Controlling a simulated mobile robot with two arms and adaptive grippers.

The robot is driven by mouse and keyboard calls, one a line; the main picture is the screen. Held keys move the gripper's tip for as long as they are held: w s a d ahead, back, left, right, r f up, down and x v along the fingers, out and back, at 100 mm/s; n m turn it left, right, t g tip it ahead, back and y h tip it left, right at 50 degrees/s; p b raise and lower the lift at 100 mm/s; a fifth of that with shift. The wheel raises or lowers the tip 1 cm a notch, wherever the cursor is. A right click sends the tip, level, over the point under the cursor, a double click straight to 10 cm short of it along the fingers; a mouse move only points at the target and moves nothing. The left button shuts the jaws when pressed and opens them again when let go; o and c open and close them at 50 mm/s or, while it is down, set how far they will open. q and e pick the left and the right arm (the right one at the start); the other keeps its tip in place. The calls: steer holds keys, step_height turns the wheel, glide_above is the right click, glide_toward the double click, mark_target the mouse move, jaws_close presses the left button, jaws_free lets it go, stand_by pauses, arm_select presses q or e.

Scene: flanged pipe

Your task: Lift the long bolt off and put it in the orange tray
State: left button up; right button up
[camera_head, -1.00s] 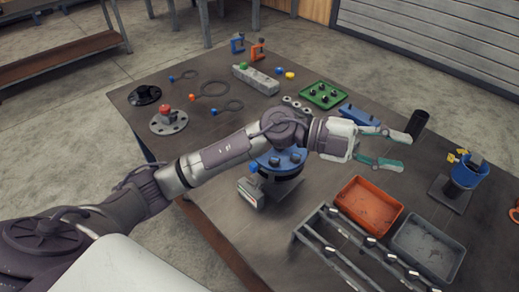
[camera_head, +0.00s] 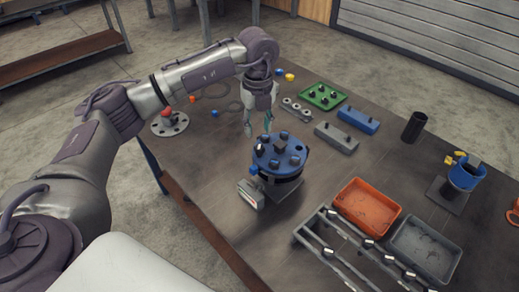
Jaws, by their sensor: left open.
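The blue flange (camera_head: 279,160) of the pipe stands upright on the table, with several dark bolt heads in its top face. I cannot tell which of them is the long bolt. The orange tray (camera_head: 366,209) lies to the right of the flange and looks empty. My left gripper (camera_head: 257,127) points down, open and empty, above and just behind the flange's left back edge in the picture, apart from the bolts. My right gripper is not in view.
A grey tray (camera_head: 425,250) and a metal rack (camera_head: 342,254) stand beside the orange tray. A grey block (camera_head: 336,138), blue block (camera_head: 358,118) and green tray (camera_head: 323,96) lie behind.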

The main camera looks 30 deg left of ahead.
mark_target(260, 147)
arm_select(q)
step_height(260, 147, down, 3)
steer(key=shift+r, duration=0.1)
steer(key=shift+d+f+p, duration=0.1)
steer(key=shift+f+p, duration=0.1)
steer(key=shift+p, duration=0.3)
step_height(260, 147, down, 4)
steer(key=shift+d+r+p, duration=0.15)
steer(key=shift+p, duration=0.95)
steer(key=shift+f, duration=0.6)
steer(key=shift+w, duration=0.1)
jaws_close()
